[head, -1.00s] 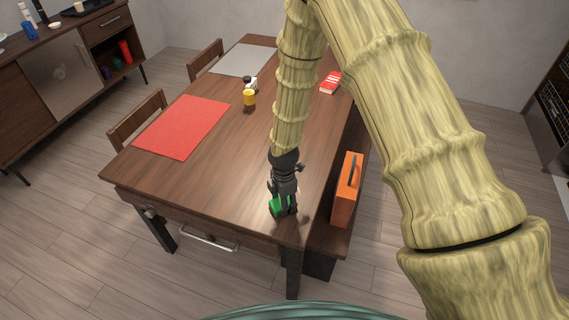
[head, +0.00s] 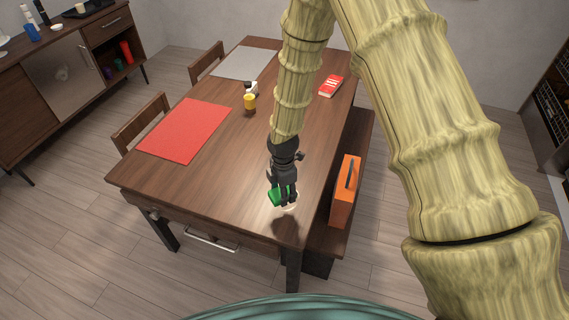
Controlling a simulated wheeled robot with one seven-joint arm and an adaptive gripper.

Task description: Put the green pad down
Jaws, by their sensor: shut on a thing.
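The green pad (head: 276,197) is in my gripper (head: 284,200), over the near end of the brown wooden table (head: 233,173) in the head view. My gripper is shut on the pad and points down. The fingers hide part of the pad. A shadow lies on the table just below the gripper, and the pad looks a little above the top, though the exact gap is hard to tell.
A red mat (head: 187,130) lies to the left, a grey mat (head: 244,63) at the far end. A yellow cup (head: 250,102), a white item (head: 251,88) and a red book (head: 331,86) stand or lie beyond. An orange case (head: 345,191) is on the bench at right.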

